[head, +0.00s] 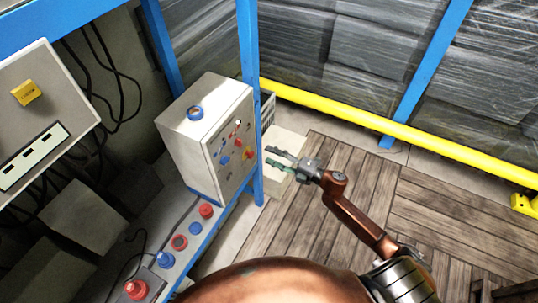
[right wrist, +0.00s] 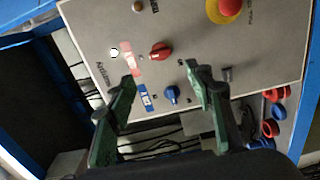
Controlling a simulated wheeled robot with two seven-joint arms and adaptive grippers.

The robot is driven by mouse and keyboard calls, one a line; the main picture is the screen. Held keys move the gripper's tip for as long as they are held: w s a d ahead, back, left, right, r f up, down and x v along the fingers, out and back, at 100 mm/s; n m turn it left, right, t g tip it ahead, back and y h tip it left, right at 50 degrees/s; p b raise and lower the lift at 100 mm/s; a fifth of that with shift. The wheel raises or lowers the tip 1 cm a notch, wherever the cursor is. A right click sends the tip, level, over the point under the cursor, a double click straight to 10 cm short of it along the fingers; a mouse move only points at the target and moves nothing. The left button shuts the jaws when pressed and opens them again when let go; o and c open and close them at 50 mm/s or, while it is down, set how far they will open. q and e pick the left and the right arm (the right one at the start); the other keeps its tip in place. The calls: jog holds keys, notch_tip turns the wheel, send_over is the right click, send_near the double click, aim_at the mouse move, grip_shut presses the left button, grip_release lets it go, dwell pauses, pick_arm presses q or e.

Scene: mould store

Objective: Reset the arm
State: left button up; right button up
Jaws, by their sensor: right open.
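My right arm (head: 355,215) is copper-coloured and reaches in from the bottom of the head view. Its gripper (head: 271,157) is open and empty in front of the grey control box (head: 185,135). In the right wrist view the two green-padded fingers (right wrist: 160,78) stand apart, with the box's panel (right wrist: 100,30) beyond them. A red knob (right wrist: 160,51) and a blue knob (right wrist: 171,94) show in line with the gap between the fingers. I cannot tell whether a finger touches the panel. My left gripper is not in view.
A blue post (head: 250,60) stands beside the box. A yellow rail (head: 400,135) runs behind. The plank floor (head: 440,210) is open.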

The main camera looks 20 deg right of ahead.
dwell(0.3)
jog(key=s+d+f+m+h, duration=0.1)
jog(key=d+f+m+h, duration=0.3)
jog(key=f, duration=0.7)
jog(key=s+d+f+m+h, duration=0.25)
jog(key=d+f+m, duration=0.3)
jog(key=f, duration=0.45)
jog(key=s+d+f+m+g+h, duration=0.25)
jog(key=s+f, duration=0.35)
jog(key=f, duration=0.4)
jog(key=s+d+f+m+g+h, duration=0.1)
jog(key=s+d+f+m, duration=0.25)
jog(key=s+f, duration=0.45)
jog(key=s+a+f+m+g, duration=0.2)
jog(key=s+f, duration=0.6)
jog(key=s, duration=0.5)
jog(key=s+a+f+m+g, duration=0.3)
jog(key=s+f, duration=0.5)
jog(key=s, duration=0.5)
jog(key=s+a+f+m+g+h, duration=0.1)
jog(key=s+a+f+m+g, duration=0.2)
jog(key=s+f, duration=0.5)
jog(key=s+a+g, duration=0.1)
jog(key=s+g, duration=0.1)
jog(key=s, duration=0.4)
jog(key=shift+a, duration=0.25)
jog(key=shift+m, duration=0.25)
